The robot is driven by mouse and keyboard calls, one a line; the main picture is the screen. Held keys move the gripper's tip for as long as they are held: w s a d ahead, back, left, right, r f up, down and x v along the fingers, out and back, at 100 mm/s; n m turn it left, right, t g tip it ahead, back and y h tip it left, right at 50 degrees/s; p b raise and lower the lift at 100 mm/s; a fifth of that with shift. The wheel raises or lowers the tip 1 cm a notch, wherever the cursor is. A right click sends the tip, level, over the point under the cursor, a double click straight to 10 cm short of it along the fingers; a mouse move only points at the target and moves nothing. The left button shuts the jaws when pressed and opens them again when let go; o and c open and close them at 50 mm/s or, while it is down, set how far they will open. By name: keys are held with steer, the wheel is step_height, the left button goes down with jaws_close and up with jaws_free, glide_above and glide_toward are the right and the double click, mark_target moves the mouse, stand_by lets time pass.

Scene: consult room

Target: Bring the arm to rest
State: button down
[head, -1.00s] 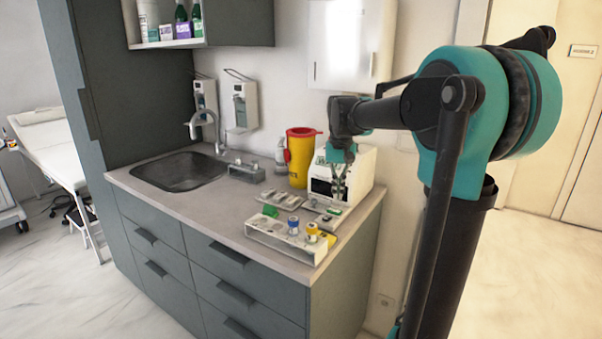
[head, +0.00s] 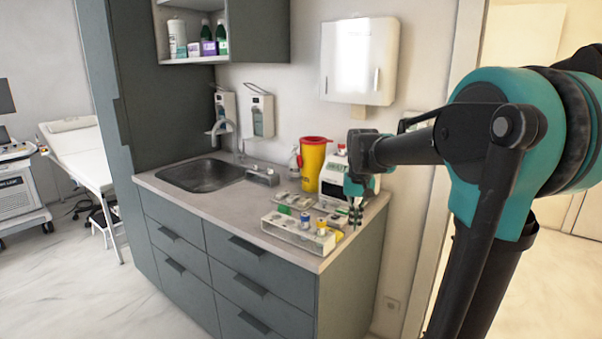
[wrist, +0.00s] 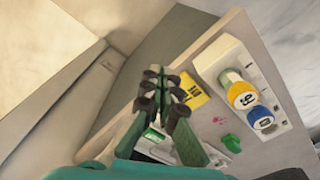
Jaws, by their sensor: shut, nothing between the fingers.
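My gripper (head: 356,212) hangs downward from my teal and black arm near the right end of the counter (head: 215,205). It is in front of the white device (head: 334,172) and right of the white rack (head: 290,237). In the wrist view my gripper (wrist: 163,90) has its dark fingertips close together with nothing held between them. The rack (wrist: 222,54) is right of the fingers there, with a yellow-capped vial (wrist: 242,97) and a blue-capped vial (wrist: 261,119). The exact gap between the fingertips and the counter is hard to tell.
A yellow bin with a red lid (head: 313,168) stands behind the rack, near the device. The sink (head: 200,174) is farther left. A white wall dispenser (head: 358,60) hangs above my forearm. A yellow label (wrist: 193,90) lies near the fingers. The floor in front of the cabinets is open.

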steer(key=s+d+f+n+t, duration=0.1)
steer(key=s+d+f+t, duration=0.2)
steer(key=s+f, duration=1.5)
steer(key=shift+s, duration=0.55)
